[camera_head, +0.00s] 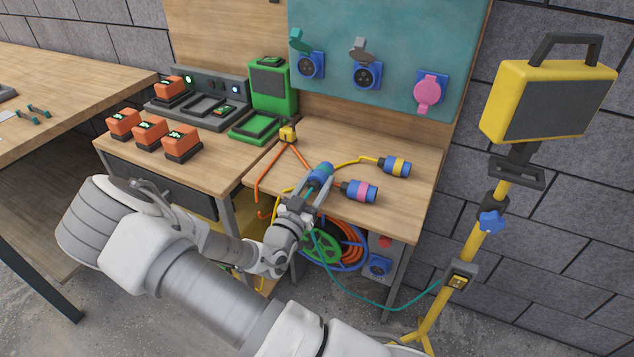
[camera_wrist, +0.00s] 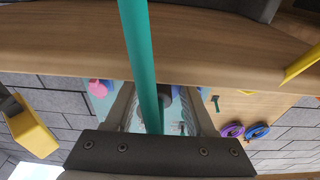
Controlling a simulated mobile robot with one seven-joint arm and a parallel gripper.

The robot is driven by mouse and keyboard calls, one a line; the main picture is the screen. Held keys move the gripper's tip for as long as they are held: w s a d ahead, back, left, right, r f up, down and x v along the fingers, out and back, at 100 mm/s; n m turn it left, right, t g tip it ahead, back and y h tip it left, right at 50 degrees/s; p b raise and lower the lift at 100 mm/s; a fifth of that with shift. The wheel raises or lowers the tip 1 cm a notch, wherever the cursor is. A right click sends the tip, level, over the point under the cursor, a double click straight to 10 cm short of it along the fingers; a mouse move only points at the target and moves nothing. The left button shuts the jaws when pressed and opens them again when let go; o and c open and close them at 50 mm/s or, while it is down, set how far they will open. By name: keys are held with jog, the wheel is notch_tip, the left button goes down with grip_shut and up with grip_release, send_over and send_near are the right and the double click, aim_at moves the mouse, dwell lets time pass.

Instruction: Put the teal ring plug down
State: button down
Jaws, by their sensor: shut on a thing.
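The teal ring plug (camera_head: 321,172) is a blue cylinder with a teal band, in the head view at the front part of the workbench (camera_head: 408,206). My gripper (camera_head: 318,186) is shut on it, with a finger on each side. I cannot tell whether the plug touches the bench top or is just above it. Its teal cable (camera_head: 350,296) hangs past the bench's front edge and runs right to the yellow stand. In the wrist view the teal cable (camera_wrist: 139,55) crosses in front of the fingers, and the plug is mostly hidden.
A pink ring plug (camera_head: 361,190) lies close to the right of my gripper, and a yellow ring plug (camera_head: 397,166) lies behind it. Sockets line the teal panel (camera_head: 395,35). A yellow lamp stand (camera_head: 468,245) stands right.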

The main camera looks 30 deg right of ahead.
jog(key=shift+f+b, duration=0.55)
jog(key=shift+f, duration=0.05)
jog(key=shift+c, duration=1.2)
grip_release()
